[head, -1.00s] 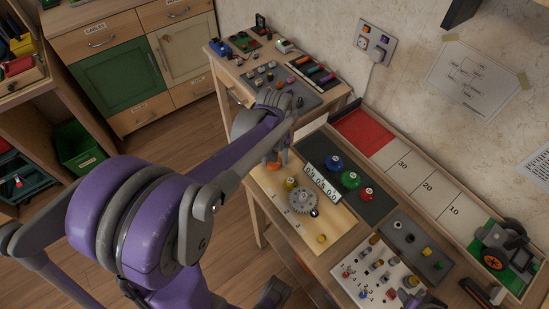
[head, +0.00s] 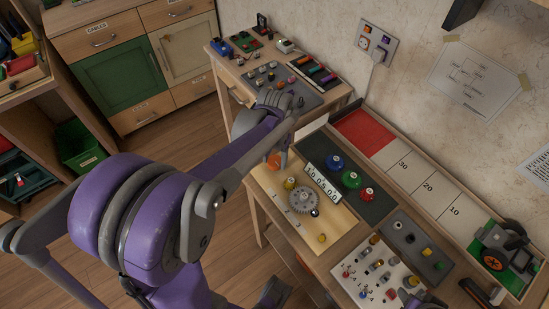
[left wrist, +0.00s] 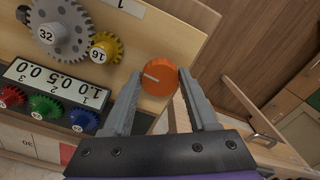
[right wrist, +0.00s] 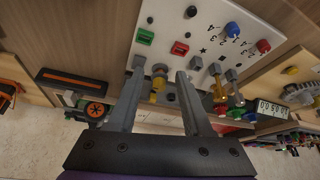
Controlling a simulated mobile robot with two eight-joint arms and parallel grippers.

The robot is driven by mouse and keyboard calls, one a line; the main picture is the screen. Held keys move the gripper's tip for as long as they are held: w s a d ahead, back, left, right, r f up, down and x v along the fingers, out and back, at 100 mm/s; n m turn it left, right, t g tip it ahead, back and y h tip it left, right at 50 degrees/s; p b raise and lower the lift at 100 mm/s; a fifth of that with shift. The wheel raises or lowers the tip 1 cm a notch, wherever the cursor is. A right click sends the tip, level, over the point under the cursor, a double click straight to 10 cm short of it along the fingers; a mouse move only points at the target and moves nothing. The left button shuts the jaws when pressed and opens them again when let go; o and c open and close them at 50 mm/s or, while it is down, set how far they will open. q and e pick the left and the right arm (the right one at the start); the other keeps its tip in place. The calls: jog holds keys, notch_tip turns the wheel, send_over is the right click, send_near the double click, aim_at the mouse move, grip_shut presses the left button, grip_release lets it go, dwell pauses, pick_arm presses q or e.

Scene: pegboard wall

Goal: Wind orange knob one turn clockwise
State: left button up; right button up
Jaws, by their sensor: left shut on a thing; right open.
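The orange knob (left wrist: 159,77) sits near the corner of the light wooden gear board (left wrist: 190,28), with a pale pointer line on its face. My left gripper (left wrist: 168,82) is shut on the knob, one finger on each side. In the head view the knob (head: 274,161) shows just below my left gripper, partly covered by the arm. My right gripper (right wrist: 155,78) is open and empty, its fingers apart in front of a white panel (right wrist: 205,15) with bolts and coloured knobs.
A large grey gear (left wrist: 58,30) and a small yellow gear (left wrist: 106,48) stand beside the knob. A number display (left wrist: 57,85) and red, green and blue knobs lie close by. A toy vehicle (head: 508,245) stands at the right.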

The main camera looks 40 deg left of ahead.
aim_at(275, 162)
pick_arm(q)
jog(key=o, duration=1.4)
jog(key=shift+r, duration=0.1)
pick_arm(e)
jog(key=shift+w+r+p, duration=0.1)
jog(key=shift+r+p, duration=0.6)
jog(key=shift+r, duration=0.05)
pick_arm(q)
notch_tip(275, 162, up, 11)
jog(key=shift+f, duration=0.15)
jog(key=shift+d, duration=0.1)
jog(key=s+d+m+t+p, duration=0.1)
jog(key=s+d, duration=0.2)
jog(key=d, duration=0.1)
jog(key=s+d+t+p, duration=0.2)
jog(key=s+d, duration=0.2)
jog(key=s+d+m+t+p, duration=0.1)
jog(key=s+d+t+p, duration=0.1)
jog(key=s+d, duration=0.1)
jog(key=shift+s+d+f+m, duration=0.3)
jog(key=shift+s+d+f, duration=0.05)
jog(key=shift+s+d, duration=0.1)
pick_arm(e)
notch_tip(275, 162, up, 6)
jog(key=w, duration=0.1)
jog(key=shift+w, duration=0.25)
